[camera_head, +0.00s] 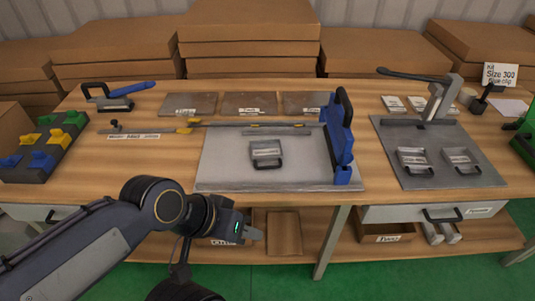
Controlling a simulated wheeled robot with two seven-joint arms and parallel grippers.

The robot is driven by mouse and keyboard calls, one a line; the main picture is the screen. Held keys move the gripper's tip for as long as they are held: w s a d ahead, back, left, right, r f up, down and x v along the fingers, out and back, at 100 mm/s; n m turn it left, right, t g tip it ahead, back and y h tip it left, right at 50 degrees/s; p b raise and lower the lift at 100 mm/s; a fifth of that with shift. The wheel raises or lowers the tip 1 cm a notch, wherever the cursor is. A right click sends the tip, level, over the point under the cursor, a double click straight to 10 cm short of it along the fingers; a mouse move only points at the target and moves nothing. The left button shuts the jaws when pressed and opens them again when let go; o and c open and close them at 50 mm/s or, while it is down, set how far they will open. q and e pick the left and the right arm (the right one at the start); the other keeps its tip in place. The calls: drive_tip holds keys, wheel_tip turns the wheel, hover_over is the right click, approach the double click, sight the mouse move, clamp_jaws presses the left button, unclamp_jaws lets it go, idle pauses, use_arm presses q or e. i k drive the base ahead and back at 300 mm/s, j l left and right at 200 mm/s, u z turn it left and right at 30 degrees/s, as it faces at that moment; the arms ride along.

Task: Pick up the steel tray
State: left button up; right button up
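A small grey metal tray (266,149) with a dark handle lies on the pale grey plate (222,170) in the middle of the workbench. Two similar metal trays with handles, a left one (412,157) and a right one (459,156), lie on the dark grey plate (400,135) at the right. I cannot tell which of these is the steel tray. My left gripper (256,235) is in front of the bench's front edge, below and apart from the middle tray. Its fingers show edge-on, so their opening is unclear. My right gripper is out of view.
A blue upright tool (340,140) stands at the pale plate's right edge. A lever press (436,100) stands on the dark plate. A rack with green, yellow and blue parts (45,148) is at the left. Cardboard boxes (250,48) line the back. Drawers (440,212) hang under the bench.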

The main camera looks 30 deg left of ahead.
sight(268, 149)
drive_tip(key=j+u, duration=0.1)
drive_tip(key=u, duration=0.65)
drive_tip(key=i+j+u, duration=0.1)
drive_tip(key=u, duration=0.65)
drive_tip(key=i+j, duration=0.25)
drive_tip(key=i, duration=0.15)
drive_tip(key=i+j+u, duration=0.1)
drive_tip(key=i+j, duration=0.15)
drive_tip(key=i, duration=0.2)
